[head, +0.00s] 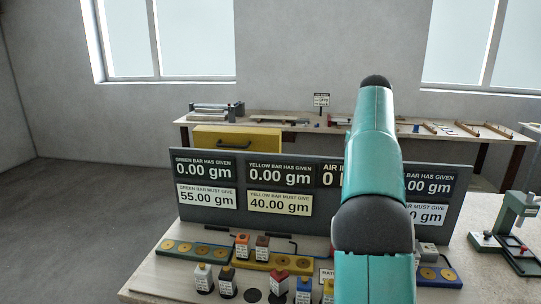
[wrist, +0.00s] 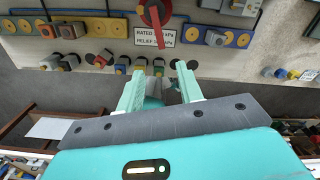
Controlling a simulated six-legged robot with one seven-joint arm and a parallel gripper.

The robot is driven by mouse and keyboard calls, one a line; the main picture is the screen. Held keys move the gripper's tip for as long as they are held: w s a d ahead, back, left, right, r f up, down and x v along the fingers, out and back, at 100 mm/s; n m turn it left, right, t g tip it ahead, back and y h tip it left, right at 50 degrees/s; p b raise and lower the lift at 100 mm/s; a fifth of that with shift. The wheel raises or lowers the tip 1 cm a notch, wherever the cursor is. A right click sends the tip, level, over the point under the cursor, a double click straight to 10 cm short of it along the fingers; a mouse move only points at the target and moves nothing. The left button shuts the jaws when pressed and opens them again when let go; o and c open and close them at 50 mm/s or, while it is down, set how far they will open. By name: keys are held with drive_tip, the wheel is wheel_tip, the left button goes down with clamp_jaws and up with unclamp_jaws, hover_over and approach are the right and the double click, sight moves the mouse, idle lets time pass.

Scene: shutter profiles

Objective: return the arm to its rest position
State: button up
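My teal arm (head: 373,170) rises in the middle right of the head view and hides part of the display board. My gripper cannot be made out in the head view. In the wrist view, my gripper (wrist: 160,78) shows two pale green fingers standing apart, with no clearly held object between them. The fingers point toward the front edge of the workbench, where several small coloured blocks stand. I cannot tell the exact distance between the fingertips and these blocks.
A grey board (head: 325,207) with gram readouts stands on the workbench (head: 150,277). A green bar (head: 190,249) and a yellow bar (head: 275,262) lie before it. A red rotary knob (wrist: 154,12) lies beyond my fingers. A green press (head: 516,225) stands right. Open floor (head: 80,215) lies left.

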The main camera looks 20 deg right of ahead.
drive_tip(key=s+a+n+t, duration=0.2)
drive_tip(key=s+a+n, duration=0.3)
drive_tip(key=a+n, duration=0.4)
drive_tip(key=s+a+n+t, duration=0.1)
drive_tip(key=s+a+n, duration=0.3)
drive_tip(key=a+n, duration=0.6)
drive_tip(key=s+a+f+n+t, duration=0.2)
drive_tip(key=s+a+f+n, duration=1.1)
drive_tip(key=n, duration=0.6)
drive_tip(key=shift+s+a+n+t, duration=0.3)
drive_tip(key=shift+s+a, duration=0.75)
drive_tip(key=shift+a, duration=0.05)
drive_tip(key=shift+d, duration=0.15)
